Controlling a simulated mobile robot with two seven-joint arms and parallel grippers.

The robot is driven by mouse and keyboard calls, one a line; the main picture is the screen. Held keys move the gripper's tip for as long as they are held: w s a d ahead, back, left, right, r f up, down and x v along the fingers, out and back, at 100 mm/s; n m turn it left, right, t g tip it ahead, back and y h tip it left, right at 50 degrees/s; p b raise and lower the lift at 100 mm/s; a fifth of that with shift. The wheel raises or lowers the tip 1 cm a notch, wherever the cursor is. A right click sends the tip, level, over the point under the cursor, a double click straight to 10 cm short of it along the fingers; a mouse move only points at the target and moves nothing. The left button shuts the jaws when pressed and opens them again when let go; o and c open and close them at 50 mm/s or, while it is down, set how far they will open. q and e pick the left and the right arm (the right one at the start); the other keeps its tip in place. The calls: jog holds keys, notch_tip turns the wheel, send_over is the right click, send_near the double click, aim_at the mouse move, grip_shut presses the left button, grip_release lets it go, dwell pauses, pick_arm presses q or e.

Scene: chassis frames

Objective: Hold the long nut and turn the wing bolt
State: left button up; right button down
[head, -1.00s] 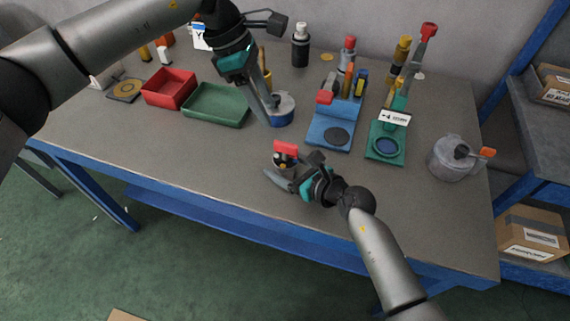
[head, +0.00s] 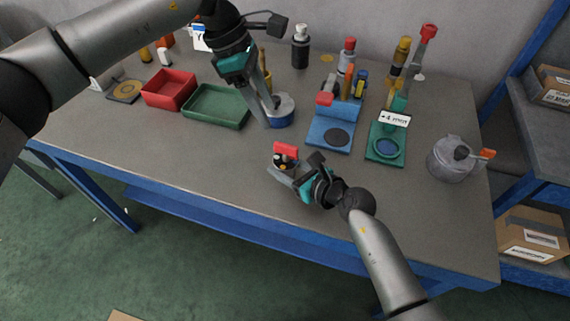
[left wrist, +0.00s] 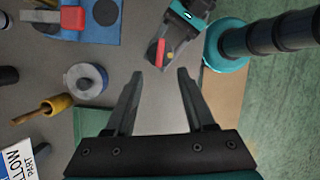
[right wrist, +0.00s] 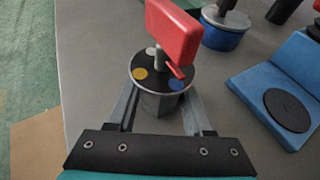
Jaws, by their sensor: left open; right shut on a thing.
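The long nut (right wrist: 160,104) is a grey upright body with a black top disc carrying coloured dots. The wing bolt (right wrist: 172,33), with a broad red wing, stands up from its top. In the head view the red wing (head: 286,149) is above the nut near the table's front middle. My right gripper (right wrist: 160,112) is shut on the nut, one finger on each side. My left gripper (head: 267,108) is open and empty, higher and farther back, pointing down. In the left wrist view the red wing (left wrist: 160,52) lies beyond its open fingertips (left wrist: 160,74).
A round blue-based pot (head: 280,112) stands beside my left fingers. A green tray (head: 215,120) and a red tray (head: 168,103) lie left. A blue fixture (head: 316,143), a green fixture (head: 375,154) and a grey lidded can (head: 450,172) stand right. The front left of the table is clear.

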aim_at(286, 145)
pick_arm(q)
jog(key=o, duration=0.3)
jog(key=shift+d+n, duration=0.15)
jog(key=shift+n, duration=0.25)
jog(key=shift+o, duration=0.8)
jog(key=shift+d+r+n, duration=0.1)
jog(key=shift+d+n, duration=0.05)
jog(key=shift+n, duration=0.25)
jog(key=shift+o, duration=0.9)
jog(key=shift+s+d+r+n+y, duration=0.1)
jog(key=shift+d+n+y, duration=0.15)
jog(key=shift+n, duration=0.35)
jog(key=shift+d+r+n+y, duration=0.1)
jog(key=shift+n+y, duration=0.15)
jog(key=shift+n, duration=0.35)
jog(key=d+f+n+y, duration=0.1)
jog(key=f+n, duration=0.2)
jog(key=n, duration=0.1)
jog(key=d+f+n+y, duration=0.1)
jog(key=f+n, duration=0.2)
jog(key=n, duration=0.1)
jog(key=f+n+y, duration=0.1)
jog(key=f+n, duration=0.2)
jog(key=f, duration=0.1)
jog(key=shift+s+d+n+t, duration=0.25)
jog(key=shift+d+n+t, duration=0.05)
jog(key=shift+d+n, duration=0.1)
jog(key=shift+c, duration=0.4)
jog(key=c, duration=1.3)
